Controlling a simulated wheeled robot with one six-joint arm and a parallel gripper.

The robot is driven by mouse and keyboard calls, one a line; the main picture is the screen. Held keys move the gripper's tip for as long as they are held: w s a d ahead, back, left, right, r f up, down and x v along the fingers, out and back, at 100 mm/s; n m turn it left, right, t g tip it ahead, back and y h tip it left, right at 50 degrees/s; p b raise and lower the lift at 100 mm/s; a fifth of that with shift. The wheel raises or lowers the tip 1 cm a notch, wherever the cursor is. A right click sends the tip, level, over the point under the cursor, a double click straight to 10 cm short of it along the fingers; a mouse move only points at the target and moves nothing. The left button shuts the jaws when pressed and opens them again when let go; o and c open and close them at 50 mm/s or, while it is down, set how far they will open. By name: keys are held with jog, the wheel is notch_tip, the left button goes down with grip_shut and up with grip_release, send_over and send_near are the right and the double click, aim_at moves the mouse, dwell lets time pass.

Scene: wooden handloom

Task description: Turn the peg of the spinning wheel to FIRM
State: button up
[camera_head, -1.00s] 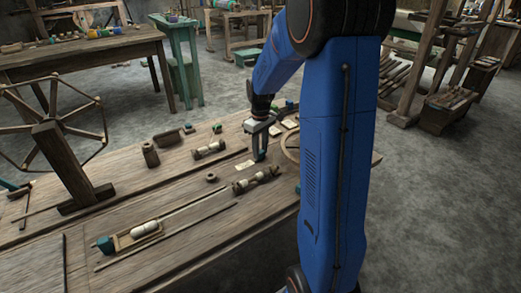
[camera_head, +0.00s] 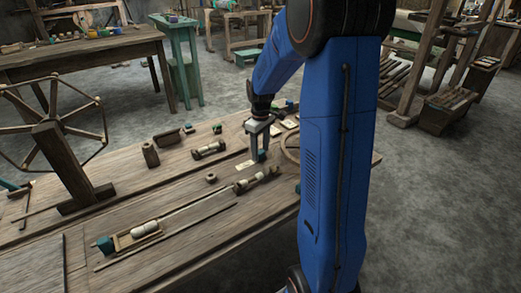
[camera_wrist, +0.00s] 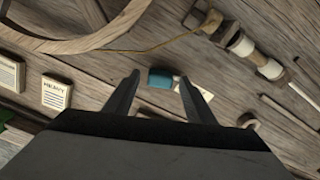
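The teal peg (camera_wrist: 161,78) lies in the wrist view between the two fingertips of my gripper (camera_wrist: 160,82), with a gap to each. A small pale label sits right beside it. In the head view my gripper (camera_head: 260,152) points down at the table's far right, with a bit of teal between its fingers. My gripper is open and holds nothing. A round wooden wheel rim (camera_wrist: 105,37) shows at the upper left of the wrist view. I cannot read the label by the peg, nor tell the peg's setting.
A HEAVY card (camera_wrist: 57,93) and another card (camera_wrist: 10,72) lie left in the wrist view. A bobbin (camera_wrist: 243,45) lies right, with a cord running to the rim. In the head view, a spoked frame (camera_head: 62,150) and a shuttle (camera_head: 135,234) occupy the table (camera_head: 165,175).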

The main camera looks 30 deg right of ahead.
aim_at(260, 152)
jog(key=shift+r, duration=0.1)
notch_tip(260, 152, up, 17)
dwell(0.7)
jog(key=shift+r, duration=0.1)
